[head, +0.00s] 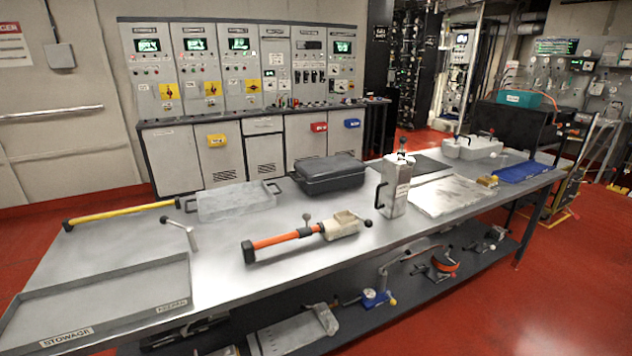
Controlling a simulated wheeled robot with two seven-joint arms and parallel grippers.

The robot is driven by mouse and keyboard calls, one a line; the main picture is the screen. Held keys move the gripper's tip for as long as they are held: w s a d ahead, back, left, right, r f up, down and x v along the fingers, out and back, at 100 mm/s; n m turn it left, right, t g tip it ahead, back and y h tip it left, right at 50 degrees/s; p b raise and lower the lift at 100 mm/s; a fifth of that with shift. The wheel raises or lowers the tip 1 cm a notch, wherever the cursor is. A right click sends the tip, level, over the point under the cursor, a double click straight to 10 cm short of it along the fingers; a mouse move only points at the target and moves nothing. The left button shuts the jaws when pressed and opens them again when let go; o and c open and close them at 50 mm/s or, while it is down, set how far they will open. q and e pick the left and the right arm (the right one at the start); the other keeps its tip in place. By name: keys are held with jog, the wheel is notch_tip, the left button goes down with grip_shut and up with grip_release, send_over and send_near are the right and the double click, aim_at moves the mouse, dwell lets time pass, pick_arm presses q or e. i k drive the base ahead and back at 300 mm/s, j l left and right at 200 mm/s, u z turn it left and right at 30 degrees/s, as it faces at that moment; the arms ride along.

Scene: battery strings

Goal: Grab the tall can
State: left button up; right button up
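The tall can (396,187) is a pale grey, upright, box-like can with a side handle on its left and a dark-knobbed fitting on top. Neither of my grippers shows in the head view.
An orange-handled tool (285,240) lies left of the can, and a black case (330,174) sits behind it to the left. A flat pale board (452,195) lies to its right. A stowage tray (118,322) fills the bench's front left. A lower shelf holds several tools.

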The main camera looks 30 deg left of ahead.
aim_at(392, 195)
jog(key=u, duration=0.45)
jog(key=i+l+u, duration=0.1)
jog(key=i+l, duration=0.4)
jog(key=l, duration=0.15)
jog(key=i+l+u, duration=0.25)
jog(key=i+l, duration=0.2)
jog(key=l, duration=0.25)
jog(key=i+l+u, duration=0.1)
jog(key=l, duration=0.3)
jog(key=i, duration=0.1)
